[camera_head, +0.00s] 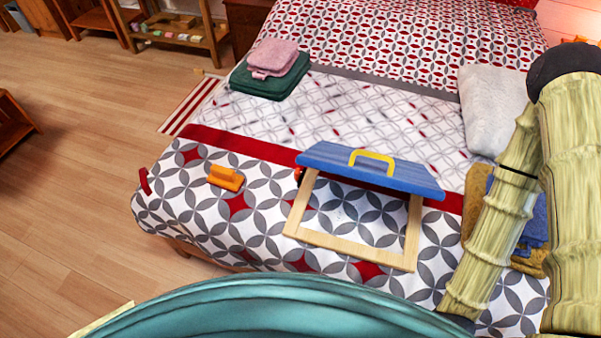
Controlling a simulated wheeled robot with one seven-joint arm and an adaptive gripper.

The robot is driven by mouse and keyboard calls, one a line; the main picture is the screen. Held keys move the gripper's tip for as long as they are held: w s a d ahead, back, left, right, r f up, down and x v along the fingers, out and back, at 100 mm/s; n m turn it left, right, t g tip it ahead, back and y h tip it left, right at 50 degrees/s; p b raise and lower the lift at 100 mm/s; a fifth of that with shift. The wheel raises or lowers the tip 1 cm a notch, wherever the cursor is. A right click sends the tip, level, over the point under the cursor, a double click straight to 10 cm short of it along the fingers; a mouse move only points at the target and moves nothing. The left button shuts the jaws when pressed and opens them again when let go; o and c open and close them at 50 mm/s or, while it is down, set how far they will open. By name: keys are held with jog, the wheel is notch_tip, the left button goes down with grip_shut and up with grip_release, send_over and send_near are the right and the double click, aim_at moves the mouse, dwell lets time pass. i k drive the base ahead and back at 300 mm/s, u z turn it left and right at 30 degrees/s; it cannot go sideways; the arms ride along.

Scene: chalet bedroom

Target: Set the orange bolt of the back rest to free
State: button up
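The back rest lies on the bed, with a blue board (375,170) tilted up over a pale wooden frame (350,248). A yellow handle (372,157) arches over the board's top face. An orange piece (226,180), a flat block with a raised bar, sits on the bedspread left of the back rest and apart from it. It looks like the orange bolt, but its setting is too small to tell. A small red part (299,174) shows at the board's left end. My gripper is out of view; only bamboo-patterned links of my arm show at the right.
The bed carries a pink towel (273,57) on a green one (270,83), a white pillow (491,108) and an ochre cloth (474,191), partly behind my arm. The bedspread around the orange piece is clear. Wooden floor (75,200) lies open at left.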

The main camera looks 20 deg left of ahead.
aim_at(299, 178)
jog(key=z, duration=1.35)
jog(key=k, duration=0.7)
jog(key=u, duration=1.35)
